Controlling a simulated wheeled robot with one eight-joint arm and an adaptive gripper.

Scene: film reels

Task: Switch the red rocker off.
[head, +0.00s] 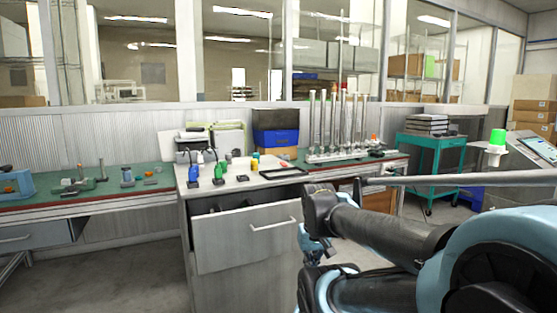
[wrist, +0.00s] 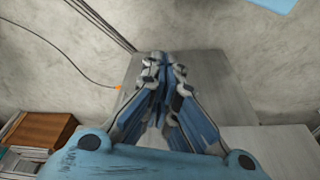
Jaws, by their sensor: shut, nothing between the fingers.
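I cannot make out a red rocker in either view. My gripper (wrist: 160,60) shows in the wrist view with its blue-grey fingers together and nothing held, over a plain grey surface (wrist: 200,65). In the head view my arm reaches in from the right, and its bluish end (head: 315,245) hangs low in front of the cabinet's right side. The fingertips are not clear there.
Green benches (head: 130,185) run alongside. A teal cart (head: 430,143) stands right. A thin cable (wrist: 75,70) shows in the wrist view.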

